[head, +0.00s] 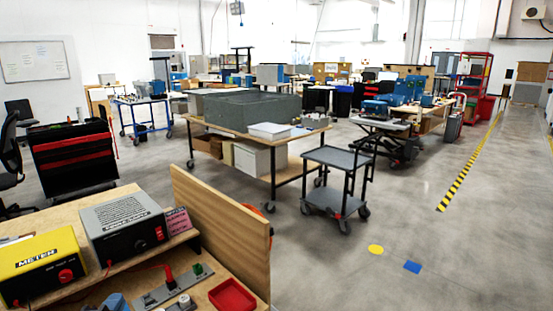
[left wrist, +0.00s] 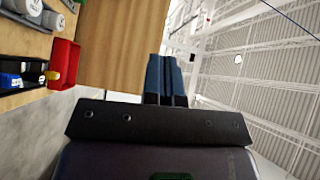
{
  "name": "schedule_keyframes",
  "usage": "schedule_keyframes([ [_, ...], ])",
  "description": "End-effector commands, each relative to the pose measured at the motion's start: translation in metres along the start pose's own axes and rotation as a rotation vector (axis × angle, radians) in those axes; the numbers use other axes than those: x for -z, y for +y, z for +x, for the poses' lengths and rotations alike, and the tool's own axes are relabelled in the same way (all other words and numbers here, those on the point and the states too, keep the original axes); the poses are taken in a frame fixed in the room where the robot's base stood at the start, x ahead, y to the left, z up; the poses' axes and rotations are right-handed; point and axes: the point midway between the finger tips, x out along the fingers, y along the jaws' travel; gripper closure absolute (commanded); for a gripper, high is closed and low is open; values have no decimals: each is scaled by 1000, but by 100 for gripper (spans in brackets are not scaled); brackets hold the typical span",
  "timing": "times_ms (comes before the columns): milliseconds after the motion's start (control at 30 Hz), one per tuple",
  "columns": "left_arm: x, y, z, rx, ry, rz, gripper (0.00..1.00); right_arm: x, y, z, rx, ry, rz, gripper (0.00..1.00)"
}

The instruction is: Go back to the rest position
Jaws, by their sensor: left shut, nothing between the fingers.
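My left gripper (left wrist: 164,62) shows in the left wrist view, its two blue fingers closed together with nothing between them. A wooden panel (left wrist: 115,45) lies behind and left of the fingers in that view. A small red bin (left wrist: 66,62) is farther left, apart from the fingers. In the head view the same kind of red bin (head: 232,295) sits on the bench by the wooden panel (head: 225,225). A small blue shape at the bottom edge of the head view is too cut off to name surely. My right gripper is in neither view.
A yellow meter (head: 42,262) and a grey power supply box (head: 125,225) stand on the bench shelf. A grey strip (head: 170,289) with red and green parts lies in front. Beyond the panel are a grey cart (head: 335,180), a large table (head: 255,141) and open floor at right.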

Motion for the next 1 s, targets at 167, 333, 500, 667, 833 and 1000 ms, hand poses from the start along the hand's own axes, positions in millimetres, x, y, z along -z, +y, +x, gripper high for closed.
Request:
schedule_keyframes([
  [167,11,29,-15,-90,-27,-289,100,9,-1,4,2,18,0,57],
  [333,27,82,-57,-235,-102,-653,100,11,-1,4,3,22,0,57],
  [500,51,140,-121,-386,-224,-1027,100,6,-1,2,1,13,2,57],
  [667,68,175,-175,-463,-331,-1220,100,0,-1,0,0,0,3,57],
  [833,69,192,-206,-485,-396,-1252,100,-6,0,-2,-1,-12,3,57],
  [1000,66,195,-213,-492,-410,-1250,100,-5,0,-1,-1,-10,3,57],
])
